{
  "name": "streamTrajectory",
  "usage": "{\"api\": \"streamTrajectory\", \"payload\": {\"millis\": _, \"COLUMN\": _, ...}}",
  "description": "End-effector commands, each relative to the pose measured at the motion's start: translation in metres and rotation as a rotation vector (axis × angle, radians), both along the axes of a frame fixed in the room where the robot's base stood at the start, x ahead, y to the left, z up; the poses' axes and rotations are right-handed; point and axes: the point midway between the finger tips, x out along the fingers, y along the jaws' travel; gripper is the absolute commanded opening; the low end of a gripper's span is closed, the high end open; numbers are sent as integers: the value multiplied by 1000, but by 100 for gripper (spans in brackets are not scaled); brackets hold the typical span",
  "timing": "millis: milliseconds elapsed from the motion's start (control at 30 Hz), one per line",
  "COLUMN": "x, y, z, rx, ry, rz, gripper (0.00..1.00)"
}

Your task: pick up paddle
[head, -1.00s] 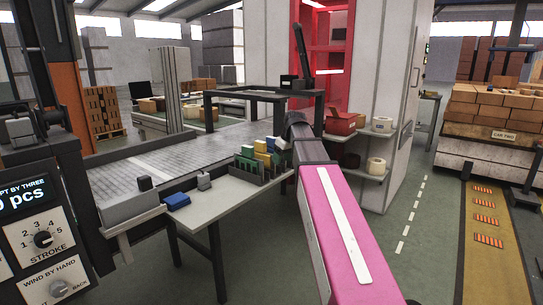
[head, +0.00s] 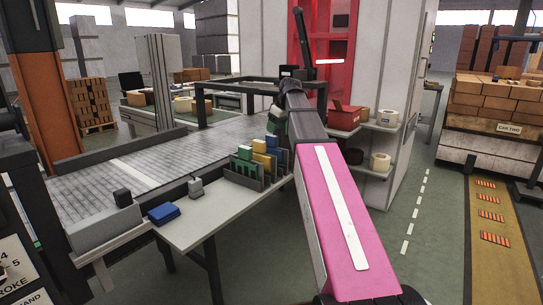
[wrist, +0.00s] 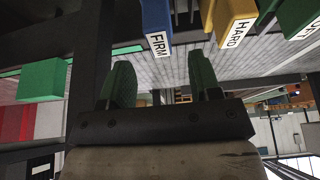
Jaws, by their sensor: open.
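Blue (wrist: 156,22), yellow (wrist: 228,18) and green (wrist: 297,18) blocks hang at the top of the wrist view, labelled FIRM, HARD and a partly cut-off word. They resemble the blue (head: 272,141), yellow (head: 259,146) and green (head: 244,152) pieces in a dark slotted rack on the table in the head view. I cannot tell for sure which is the paddle. My gripper (wrist: 160,82) is open, with two dark green fingers apart and nothing between them. In the head view it is mostly hidden behind my pink arm, close to the rack.
A pale side table (head: 212,205) carries the rack (head: 243,177), a blue item (head: 163,213) and a small grey item (head: 195,188). A conveyor bed (head: 150,165) and a dark raised frame (head: 265,81) lie behind.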

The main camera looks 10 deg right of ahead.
Motion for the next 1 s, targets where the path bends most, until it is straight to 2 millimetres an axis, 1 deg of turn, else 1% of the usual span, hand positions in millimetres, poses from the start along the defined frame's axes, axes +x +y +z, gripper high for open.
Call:
{"api": "streamTrajectory", "payload": {"millis": 33, "x": 2, "y": 2, "z": -9, "rx": -1, "ry": 2, "rz": 0, "gripper": 57}}
{"api": "streamTrajectory", "payload": {"millis": 100, "x": 5, "y": 4, "z": -16, "rx": 0, "ry": 1, "rz": -1, "gripper": 57}}
{"api": "streamTrajectory", "payload": {"millis": 367, "x": 9, "y": 8, "z": -31, "rx": 0, "ry": 1, "rz": -1, "gripper": 57}}
{"api": "streamTrajectory", "payload": {"millis": 633, "x": 19, "y": 18, "z": -64, "rx": 0, "ry": 1, "rz": -1, "gripper": 57}}
{"api": "streamTrajectory", "payload": {"millis": 733, "x": 21, "y": 19, "z": -69, "rx": 0, "ry": 1, "rz": -1, "gripper": 57}}
{"api": "streamTrajectory", "payload": {"millis": 933, "x": 21, "y": 19, "z": -70, "rx": 0, "ry": 0, "rz": -1, "gripper": 57}}
{"api": "streamTrajectory", "payload": {"millis": 967, "x": 21, "y": 19, "z": -70, "rx": 0, "ry": 0, "rz": -1, "gripper": 48}}
{"api": "streamTrajectory", "payload": {"millis": 1000, "x": 21, "y": 19, "z": -70, "rx": 0, "ry": 0, "rz": -1, "gripper": 35}}
